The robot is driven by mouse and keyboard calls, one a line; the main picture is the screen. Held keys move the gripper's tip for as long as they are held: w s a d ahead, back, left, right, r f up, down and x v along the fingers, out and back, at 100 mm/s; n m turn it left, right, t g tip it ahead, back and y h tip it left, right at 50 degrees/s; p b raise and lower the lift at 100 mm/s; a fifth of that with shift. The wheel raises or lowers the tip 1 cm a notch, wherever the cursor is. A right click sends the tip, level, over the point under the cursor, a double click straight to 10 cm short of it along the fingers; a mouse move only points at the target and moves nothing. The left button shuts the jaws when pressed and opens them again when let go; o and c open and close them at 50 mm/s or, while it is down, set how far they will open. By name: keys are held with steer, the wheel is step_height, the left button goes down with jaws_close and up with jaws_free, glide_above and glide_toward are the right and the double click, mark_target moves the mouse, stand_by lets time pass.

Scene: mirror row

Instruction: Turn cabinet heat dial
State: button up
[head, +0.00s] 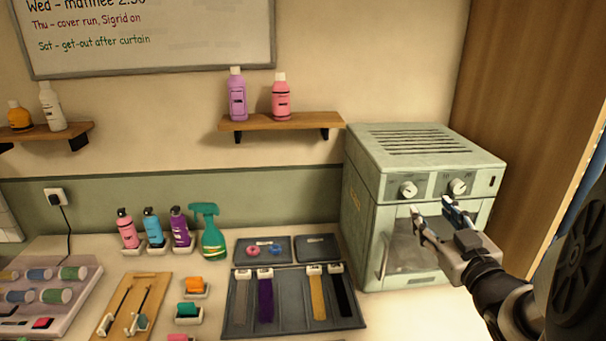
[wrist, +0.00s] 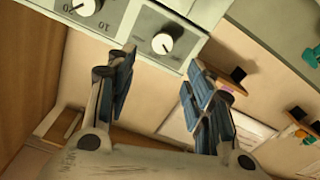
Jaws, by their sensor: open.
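The pale green cabinet (head: 365,220) stands at the back right of the counter. Its front panel has a left dial (head: 408,189) and a right dial (head: 458,186), both white with a dark pointer mark. My gripper (head: 434,208) is open and empty in front of the cabinet, just below the dials. In the wrist view, turned over, the left dial (wrist: 163,42) lies beyond the gap between my fingertips (wrist: 160,68), apart from them. The right dial (wrist: 86,5) is cut by the top edge, with 10 and 20 printed near it. I cannot read which dial is heat.
A wooden panel (head: 510,90) stands right of the cabinet. A shelf (head: 270,122) with two bottles hangs to its left. A dark tray (head: 292,325) of coloured strips and a green spray bottle (head: 210,235) are on the counter to the left.

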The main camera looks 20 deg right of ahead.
mark_target(412, 191)
steer(key=b+x, duration=0.1)
steer(key=x, duration=0.8)
steer(key=shift+w+a+f, duration=0.1)
steer(key=shift+w+f, duration=0.1)
steer(key=shift+c, duration=0.3)
steer(key=c, duration=1)
steer(key=shift+m, duration=0.3)
steer(key=m+p, duration=0.3)
steer(key=m, duration=0.2)
steer(key=shift+r+m, duration=0.1)
steer(key=shift+m, duration=0.3)
steer(key=m+p, duration=0.3)
steer(key=m, duration=0.2)
steer(key=shift+m, duration=0.3)
